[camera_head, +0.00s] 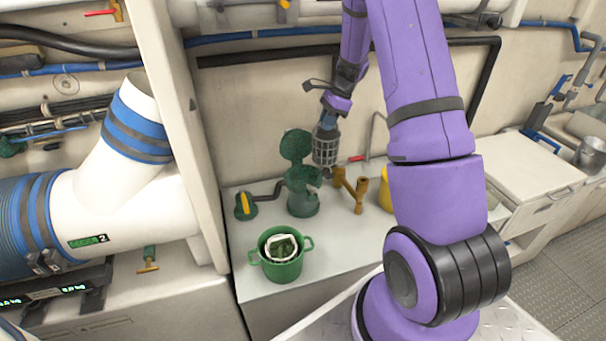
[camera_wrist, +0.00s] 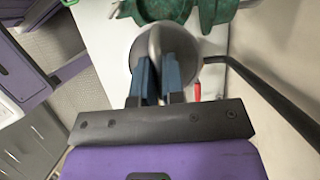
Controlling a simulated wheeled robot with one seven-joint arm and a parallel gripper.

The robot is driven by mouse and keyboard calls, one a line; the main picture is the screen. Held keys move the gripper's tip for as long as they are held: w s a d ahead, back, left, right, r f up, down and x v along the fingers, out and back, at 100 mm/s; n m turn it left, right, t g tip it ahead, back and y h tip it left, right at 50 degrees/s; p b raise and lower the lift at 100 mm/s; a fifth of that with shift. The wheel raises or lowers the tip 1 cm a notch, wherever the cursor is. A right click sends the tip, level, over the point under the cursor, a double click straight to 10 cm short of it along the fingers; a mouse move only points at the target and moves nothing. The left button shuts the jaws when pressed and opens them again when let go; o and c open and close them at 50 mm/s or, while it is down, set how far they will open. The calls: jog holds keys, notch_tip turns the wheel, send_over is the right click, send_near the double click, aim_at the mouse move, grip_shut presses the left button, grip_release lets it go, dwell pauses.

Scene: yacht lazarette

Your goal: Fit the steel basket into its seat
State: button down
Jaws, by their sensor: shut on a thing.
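The steel basket (camera_head: 325,150), a grey slotted cylinder, hangs upright from my gripper (camera_head: 328,124) in the head view. My gripper is shut on its top handle. In the wrist view the blue fingers (camera_wrist: 155,80) pinch the handle, with the basket's round rim (camera_wrist: 136,52) around them. The green strainer housing (camera_head: 303,196) stands on the counter with its round lid (camera_head: 295,145) raised. The basket's lower end is above and slightly right of the housing's mouth, apart from it as far as I can tell. The seat inside is hidden. The housing shows partly in the wrist view (camera_wrist: 165,8).
A green pot (camera_head: 283,268) with a white-rimmed opening stands at the counter's front. A yellow-handled green valve (camera_head: 245,205) is left of the housing. A brass fitting (camera_head: 358,190) and a yellow object (camera_head: 386,190) are to its right. The wall is close behind.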

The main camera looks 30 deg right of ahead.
jog(key=w+a, duration=0.2)
jog(key=a, duration=0.5)
jog(key=shift+a+f, duration=0.15)
jog(key=shift+f, duration=8.95)
jog(key=c, duration=1.3)
grip_release()
jog(key=shift+o, duration=0.4)
